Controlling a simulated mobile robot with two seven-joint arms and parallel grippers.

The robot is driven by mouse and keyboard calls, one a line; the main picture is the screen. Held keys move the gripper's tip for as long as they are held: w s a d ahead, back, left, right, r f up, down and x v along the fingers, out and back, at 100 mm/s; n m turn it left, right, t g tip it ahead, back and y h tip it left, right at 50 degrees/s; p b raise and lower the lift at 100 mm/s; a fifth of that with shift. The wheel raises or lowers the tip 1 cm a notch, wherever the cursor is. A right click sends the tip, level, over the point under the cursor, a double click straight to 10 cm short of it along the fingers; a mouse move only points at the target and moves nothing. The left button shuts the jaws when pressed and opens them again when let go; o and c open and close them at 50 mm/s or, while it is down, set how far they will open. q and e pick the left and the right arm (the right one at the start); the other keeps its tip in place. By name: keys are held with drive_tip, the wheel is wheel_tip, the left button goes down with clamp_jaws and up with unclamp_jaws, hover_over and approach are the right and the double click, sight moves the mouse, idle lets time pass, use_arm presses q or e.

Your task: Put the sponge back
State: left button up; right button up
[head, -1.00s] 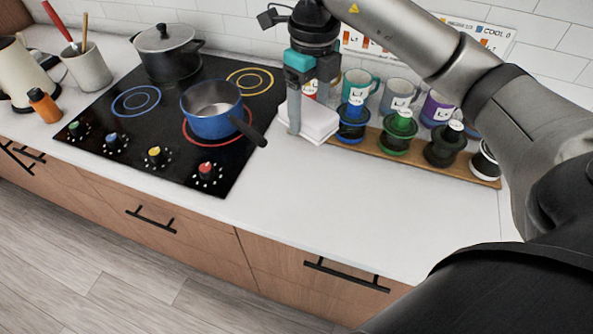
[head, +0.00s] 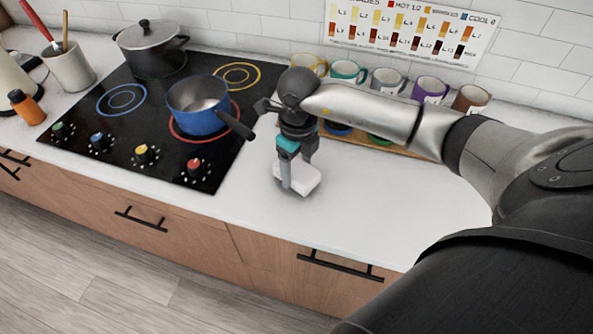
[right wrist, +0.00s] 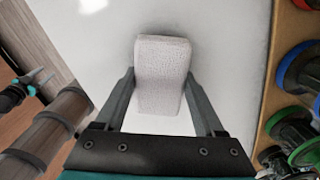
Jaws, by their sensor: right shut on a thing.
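The sponge (head: 308,181) is a pale, off-white block at the counter's middle, right of the stove. It also shows in the right wrist view (right wrist: 162,70). My right gripper (head: 297,178) points down and is shut on the sponge, one finger along each long side in the right wrist view. The sponge is on or just above the counter; I cannot tell whether it touches. My left gripper (right wrist: 28,86) shows small at the left edge of the right wrist view, empty, with its fingers apart. It is out of the head view.
A blue pan (head: 199,106) stands on the black stove (head: 110,135), its handle towards my right gripper. A wooden rack (right wrist: 268,85) with colored-rim items lies right of the sponge in the right wrist view. Several mugs (head: 388,80) stand behind. The counter's front (head: 335,225) is clear.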

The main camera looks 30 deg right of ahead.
sight(298, 168)
drive_tip(key=shift+f, duration=0.65)
drive_tip(key=shift+f, duration=0.15)
drive_tip(key=o, duration=1.3)
wheel_tip(298, 168, up, 12)
drive_tip(key=shift+s+r, duration=0.15)
drive_tip(key=shift+r, duration=0.05)
